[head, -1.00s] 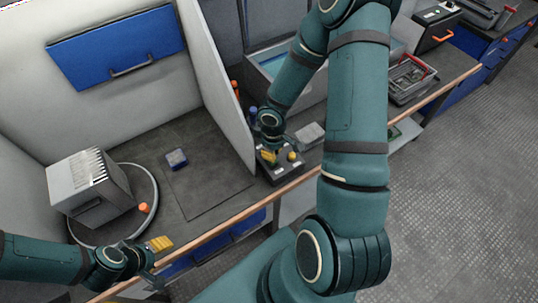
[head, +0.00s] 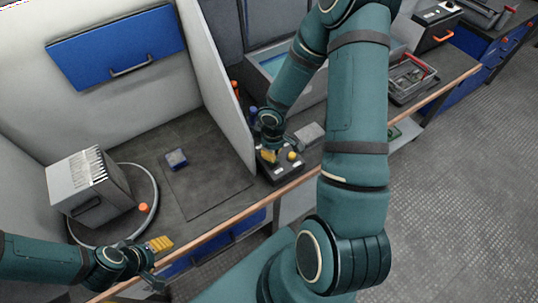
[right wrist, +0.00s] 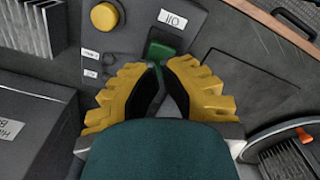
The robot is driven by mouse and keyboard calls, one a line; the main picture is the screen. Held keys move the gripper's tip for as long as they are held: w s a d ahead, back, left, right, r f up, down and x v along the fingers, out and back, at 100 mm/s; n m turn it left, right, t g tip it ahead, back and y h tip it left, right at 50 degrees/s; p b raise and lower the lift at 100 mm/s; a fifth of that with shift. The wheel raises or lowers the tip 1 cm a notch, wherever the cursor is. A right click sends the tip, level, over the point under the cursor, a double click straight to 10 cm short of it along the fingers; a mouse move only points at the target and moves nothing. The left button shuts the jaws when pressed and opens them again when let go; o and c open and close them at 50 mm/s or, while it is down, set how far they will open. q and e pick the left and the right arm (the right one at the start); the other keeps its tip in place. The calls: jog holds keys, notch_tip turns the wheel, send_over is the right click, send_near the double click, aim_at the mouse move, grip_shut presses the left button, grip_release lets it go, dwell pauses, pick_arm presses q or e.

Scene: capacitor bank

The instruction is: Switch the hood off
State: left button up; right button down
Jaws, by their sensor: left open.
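A dark control box (head: 280,172) with a yellow button (head: 292,157) stands at the bench front beside the white partition. In the right wrist view its face shows the yellow button (right wrist: 104,16), a green switch (right wrist: 162,51) and an "I/O" label (right wrist: 172,20) by the switch. My right gripper (right wrist: 160,66) has its yellow fingers drawn together, tips at the green switch's near edge. Contact cannot be told. In the head view the right gripper (head: 269,156) is over the box, hiding the switch. My left gripper (head: 166,262) is open and empty at the bench's front edge.
The hood's white partition (head: 215,80) rises left of the box. A tray (head: 411,78) stands farther right.

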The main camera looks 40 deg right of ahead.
pick_arm(q)
jog(key=shift+f+b, duration=1.8)
jog(key=shift+f, duration=0.05)
pick_arm(e)
jog(key=shift+f, duration=1.8)
pick_arm(q)
jog(key=shift+r, duration=0.1)
pick_arm(e)
jog(key=shift+r, duration=0.1)
pick_arm(q)
jog(key=shift+r+p, duration=2.75)
jog(key=shift+p, duration=0.1)
pick_arm(e)
jog(key=shift+r, duration=3.5)
pick_arm(q)
jog(key=shift+w, duration=0.1)
